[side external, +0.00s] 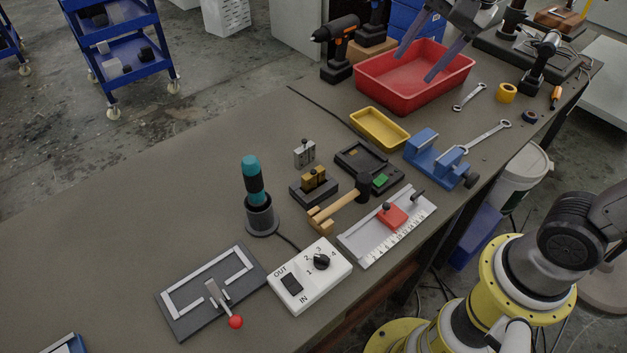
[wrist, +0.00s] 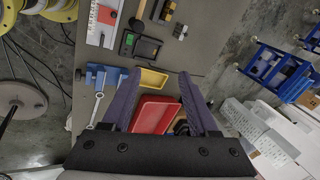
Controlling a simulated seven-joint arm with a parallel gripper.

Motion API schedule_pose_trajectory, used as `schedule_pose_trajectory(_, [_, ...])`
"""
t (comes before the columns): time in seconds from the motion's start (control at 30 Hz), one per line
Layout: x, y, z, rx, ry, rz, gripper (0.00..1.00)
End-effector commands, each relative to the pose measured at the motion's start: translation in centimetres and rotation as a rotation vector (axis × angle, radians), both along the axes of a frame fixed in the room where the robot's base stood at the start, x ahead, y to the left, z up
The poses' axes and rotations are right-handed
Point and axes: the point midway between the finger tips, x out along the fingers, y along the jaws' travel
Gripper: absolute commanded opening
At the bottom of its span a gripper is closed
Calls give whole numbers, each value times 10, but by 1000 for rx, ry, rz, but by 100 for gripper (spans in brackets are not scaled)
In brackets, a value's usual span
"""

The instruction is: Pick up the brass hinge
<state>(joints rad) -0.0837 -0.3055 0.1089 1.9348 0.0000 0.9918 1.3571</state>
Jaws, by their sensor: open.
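I cannot clearly make out a brass hinge in either view. No hinge shows inside the visible part of the bin.
A yellow tray (side external: 380,128) and a blue vise (side external: 438,158) stand in front of the bin. Drills (side external: 337,55) stand left of it; wrenches (side external: 487,136) lie right.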

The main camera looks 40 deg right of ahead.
Motion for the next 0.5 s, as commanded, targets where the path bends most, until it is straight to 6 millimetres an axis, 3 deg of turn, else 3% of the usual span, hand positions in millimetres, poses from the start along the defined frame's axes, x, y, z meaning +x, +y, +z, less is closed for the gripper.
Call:
schedule_pose_trajectory(0.03, [23, 8, -7, 30, 36, -62, 60])
schedule_pose_trajectory(0.1, [50, 18, -17, 65, 79, -147, 60])
schedule_pose_trajectory(0.3, [118, 54, -71, 110, 206, -319, 60])
schedule_pose_trajectory(0.5, [153, 88, -143, 74, 322, -327, 60])
